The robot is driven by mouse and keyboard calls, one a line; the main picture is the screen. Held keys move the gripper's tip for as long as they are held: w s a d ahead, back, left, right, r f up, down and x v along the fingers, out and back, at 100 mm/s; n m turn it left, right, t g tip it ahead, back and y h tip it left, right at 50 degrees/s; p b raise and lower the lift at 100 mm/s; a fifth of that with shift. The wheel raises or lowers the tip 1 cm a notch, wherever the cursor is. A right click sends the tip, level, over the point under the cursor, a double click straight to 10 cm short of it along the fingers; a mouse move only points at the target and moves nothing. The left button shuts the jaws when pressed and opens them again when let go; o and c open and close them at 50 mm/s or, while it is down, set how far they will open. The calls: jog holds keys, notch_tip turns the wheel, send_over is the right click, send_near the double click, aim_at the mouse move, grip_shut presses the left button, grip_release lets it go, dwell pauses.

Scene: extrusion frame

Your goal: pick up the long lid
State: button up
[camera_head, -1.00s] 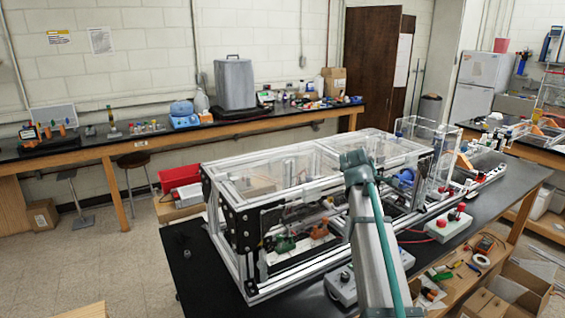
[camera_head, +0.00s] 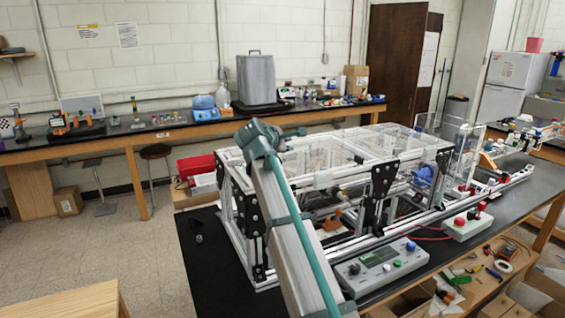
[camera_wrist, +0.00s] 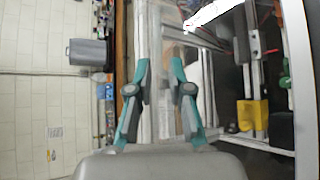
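The long lid looks like the clear, pale-edged cover (camera_head: 350,147) along the top of the extrusion frame; its exact outline is hard to make out. A clear, pale strip (camera_wrist: 163,105), perhaps part of the lid, runs through that gap. Whether the fingers press on it cannot be told.
The extrusion frame (camera_head: 258,268) stands on a black bench. A control box (camera_head: 381,268) and a button box (camera_head: 466,226) lie before it. A tall clear enclosure (camera_head: 464,145) stands at its right end. A red bin (camera_head: 196,167) is behind its left end.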

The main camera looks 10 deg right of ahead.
aim_at(297, 145)
jog(key=shift+w+a, duration=0.15)
jog(key=shift+w, duration=0.1)
jog(key=p+x, duration=0.1)
jog(key=x, duration=0.4)
jog(key=shift+p, duration=0.3)
jog(key=p+x, duration=0.2)
jog(key=x, duration=0.3)
jog(key=shift+p, duration=0.35)
jog(key=shift+w+d+f, duration=0.1)
jog(key=shift+d+f, duration=0.05)
jog(key=shift+d, duration=0.1)
grip_shut()
